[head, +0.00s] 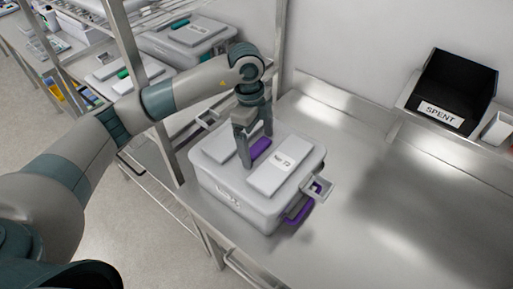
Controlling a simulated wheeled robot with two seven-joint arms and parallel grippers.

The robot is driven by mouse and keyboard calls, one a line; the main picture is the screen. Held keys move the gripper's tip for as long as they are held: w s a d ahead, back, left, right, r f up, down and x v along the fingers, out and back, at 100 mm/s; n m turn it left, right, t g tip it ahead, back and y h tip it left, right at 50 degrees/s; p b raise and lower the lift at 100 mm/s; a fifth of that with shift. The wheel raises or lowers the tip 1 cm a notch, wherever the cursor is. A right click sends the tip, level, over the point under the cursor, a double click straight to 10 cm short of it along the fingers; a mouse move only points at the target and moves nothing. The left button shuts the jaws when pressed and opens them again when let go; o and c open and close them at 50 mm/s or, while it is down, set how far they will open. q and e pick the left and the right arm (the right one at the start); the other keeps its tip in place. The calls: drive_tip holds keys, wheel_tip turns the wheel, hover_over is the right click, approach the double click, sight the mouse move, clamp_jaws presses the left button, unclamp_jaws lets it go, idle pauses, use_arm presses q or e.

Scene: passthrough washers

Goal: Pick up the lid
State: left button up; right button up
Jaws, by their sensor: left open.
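A light grey box (241,204) stands on the steel counter, closed by a grey lid (226,174). The lid has raised flat panels, one with a printed label, and a purple handle (261,148) between them. A purple latch (299,211) hangs at the box's right side. My left gripper (258,152) points down over the lid, its fingers open on either side of the purple handle. Whether the fingers touch the lid I cannot tell. My right gripper is not in view.
The steel counter (370,215) is clear to the right. A black bin labelled SPENT (458,85) stands at the back right beside a small white container (498,128). A steel rack post (150,85) rises close to my left arm. Similar grey boxes (188,40) stand behind.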

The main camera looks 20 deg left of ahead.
sight(260, 146)
use_arm(q)
drive_tip(key=shift+w+a, duration=0.1)
drive_tip(key=c, duration=1.7)
drive_tip(key=shift+r, duration=0.25)
drive_tip(key=shift+r+b, duration=0.6)
drive_tip(key=shift+b, duration=0.1)
wheel_tip(260, 146, up, 2)
drive_tip(key=shift+w+r+b, duration=0.1)
drive_tip(key=shift+r+b, duration=0.05)
drive_tip(key=shift+b, duration=0.6)
drive_tip(key=s+r+b, duration=0.4)
drive_tip(key=s+r, duration=0.3)
drive_tip(key=s, duration=0.5)
drive_tip(key=shift+a, duration=0.35)
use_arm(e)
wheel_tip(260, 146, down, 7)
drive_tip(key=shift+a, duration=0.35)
use_arm(q)
drive_tip(key=shift+w+r, duration=0.1)
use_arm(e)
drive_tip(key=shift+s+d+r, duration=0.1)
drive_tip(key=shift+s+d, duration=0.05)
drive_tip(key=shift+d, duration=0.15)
